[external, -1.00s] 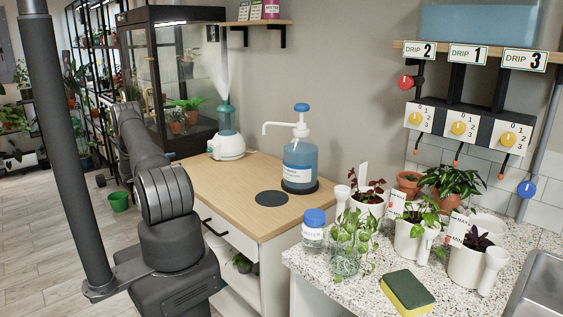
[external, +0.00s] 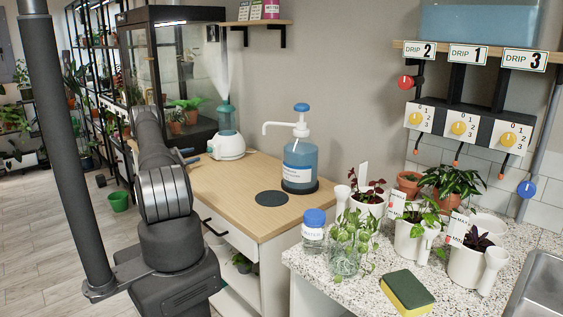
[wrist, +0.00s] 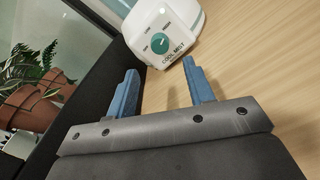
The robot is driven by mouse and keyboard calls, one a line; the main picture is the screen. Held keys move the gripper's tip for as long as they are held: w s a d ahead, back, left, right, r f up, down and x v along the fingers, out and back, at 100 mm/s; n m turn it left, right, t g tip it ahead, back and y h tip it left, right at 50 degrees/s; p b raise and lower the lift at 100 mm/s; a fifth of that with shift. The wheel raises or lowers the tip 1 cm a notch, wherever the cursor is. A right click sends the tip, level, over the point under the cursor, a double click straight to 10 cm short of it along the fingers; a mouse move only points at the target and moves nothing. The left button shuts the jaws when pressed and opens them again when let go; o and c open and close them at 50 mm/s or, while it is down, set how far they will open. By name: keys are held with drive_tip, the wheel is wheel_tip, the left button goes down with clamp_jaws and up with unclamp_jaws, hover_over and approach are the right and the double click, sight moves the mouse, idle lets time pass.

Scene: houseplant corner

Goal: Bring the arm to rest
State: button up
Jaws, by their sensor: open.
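My gripper (wrist: 160,70) is open and empty, with its two blue fingers apart in the wrist view. The rest of my gripper is hidden behind my arm in the external view.
The dark glass cabinet (external: 180,16) stands behind my arm. The wooden counter (external: 225,182) holds a blue pump bottle (external: 300,160) and a dark round pad (external: 271,198). Potted plants and a sponge (external: 407,292) occupy the speckled counter (external: 361,290). The middle of the wooden counter is clear.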

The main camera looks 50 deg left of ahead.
sight(208, 151)
drive_tip(key=w, duration=0.7)
drive_tip(key=shift+w, duration=0.2)
drive_tip(key=s, duration=1.7)
drive_tip(key=shift+s, duration=0.25)
drive_tip(key=w, duration=1.7)
drive_tip(key=shift+w, duration=0.35)
drive_tip(key=shift+s+n, duration=0.1)
drive_tip(key=shift+n, duration=0.4)
drive_tip(key=n, duration=0.5)
drive_tip(key=shift+n, duration=0.3)
drive_tip(key=s, duration=1.2)
drive_tip(key=shift+s, duration=0.2)
